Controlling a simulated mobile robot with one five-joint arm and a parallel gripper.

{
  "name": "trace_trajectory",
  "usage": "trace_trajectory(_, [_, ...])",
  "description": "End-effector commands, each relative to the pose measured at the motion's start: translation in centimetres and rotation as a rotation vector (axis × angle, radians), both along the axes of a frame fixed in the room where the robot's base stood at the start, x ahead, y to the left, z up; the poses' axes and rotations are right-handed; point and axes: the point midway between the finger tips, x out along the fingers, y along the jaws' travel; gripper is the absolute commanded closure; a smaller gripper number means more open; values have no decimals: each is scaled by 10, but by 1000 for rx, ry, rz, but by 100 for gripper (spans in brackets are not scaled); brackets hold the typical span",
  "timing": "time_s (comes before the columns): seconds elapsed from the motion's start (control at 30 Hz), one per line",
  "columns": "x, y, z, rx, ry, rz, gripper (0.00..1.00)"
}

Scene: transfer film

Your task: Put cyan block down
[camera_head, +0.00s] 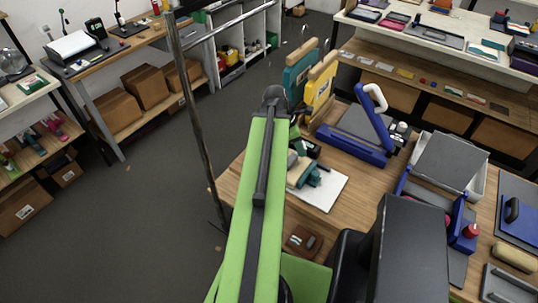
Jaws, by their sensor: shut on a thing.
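My green arm reaches up from the bottom of the head view, and its far end bends down over the wooden workbench (238,190). My gripper (306,149) shows as a small dark shape just right of the arm, partly hidden by it. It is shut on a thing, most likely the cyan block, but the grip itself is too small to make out. A small teal piece (311,176) shows just below the gripper, over a white board (325,192). I cannot tell whether this piece is the cyan block, or whether it touches the board.
Teal (298,78) and yellow (319,88) upright holders stand behind the gripper. A blue press (355,135) stands to their right. A brown item (303,241) lies near the front edge. A grey bin (450,163) is at right. A metal post (190,100) rises at left.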

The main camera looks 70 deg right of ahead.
Motion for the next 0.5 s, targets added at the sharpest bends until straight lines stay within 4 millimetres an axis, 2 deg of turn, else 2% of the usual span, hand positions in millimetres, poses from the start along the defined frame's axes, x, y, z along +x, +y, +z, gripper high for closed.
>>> trace_trajectory(0.03, [9, 0, 7, 0, 0, 16, 94])
trace_trajectory(0.13, [13, 0, 5, 0, 0, 24, 94])
trace_trajectory(0.27, [27, -2, -9, 1, 1, 27, 94])
trace_trajectory(0.5, [89, -7, -50, 1, 1, 27, 94])
